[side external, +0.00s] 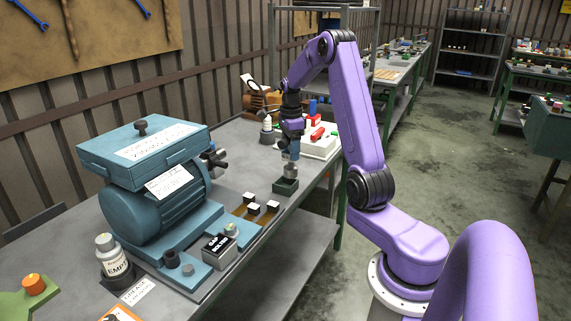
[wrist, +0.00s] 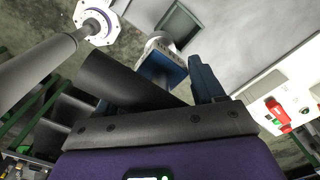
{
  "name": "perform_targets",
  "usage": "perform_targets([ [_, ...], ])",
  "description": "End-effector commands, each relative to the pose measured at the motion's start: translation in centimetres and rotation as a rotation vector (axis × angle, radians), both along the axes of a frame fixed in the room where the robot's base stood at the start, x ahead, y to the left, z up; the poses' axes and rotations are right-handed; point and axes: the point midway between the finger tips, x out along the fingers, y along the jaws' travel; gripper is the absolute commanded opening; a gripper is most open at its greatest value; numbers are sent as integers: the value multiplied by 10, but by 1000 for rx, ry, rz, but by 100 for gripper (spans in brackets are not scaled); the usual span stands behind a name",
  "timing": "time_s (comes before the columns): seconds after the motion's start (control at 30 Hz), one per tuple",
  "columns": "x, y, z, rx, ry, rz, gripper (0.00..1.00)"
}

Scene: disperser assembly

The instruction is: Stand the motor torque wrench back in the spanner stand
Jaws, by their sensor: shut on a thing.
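My gripper (side external: 291,140) is shut on the motor torque wrench (side external: 290,171), a tool with a blue body and a grey metal lower end. It hangs roughly upright. The wrist view also shows the wrench (wrist: 162,62) between the dark blue fingers of my gripper (wrist: 160,82). The spanner stand (side external: 285,187), a small dark green block, is on the bench just below the wrench's end. In the wrist view the stand (wrist: 178,24) looks like a square frame beside the wrench's end, its middle uncovered. The side view does not clearly show the gap between them.
A blue motor machine (side external: 150,205) fills the bench on the left. The bench edge is close right.

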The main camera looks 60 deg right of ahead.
Motion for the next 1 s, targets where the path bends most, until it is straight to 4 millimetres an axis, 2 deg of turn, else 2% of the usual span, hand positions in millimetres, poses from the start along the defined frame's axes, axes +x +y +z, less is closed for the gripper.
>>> perform_targets([
  [0.2,19,-14,-28,-1,-1,-1,12],
  [0.33,26,-18,-36,-2,-2,0,12],
  [0.57,31,-22,-44,-2,-2,-1,12],
  [0.8,31,-22,-73,-1,-1,0,12],
  [1.0,31,-22,-75,-3,-3,0,12],
])
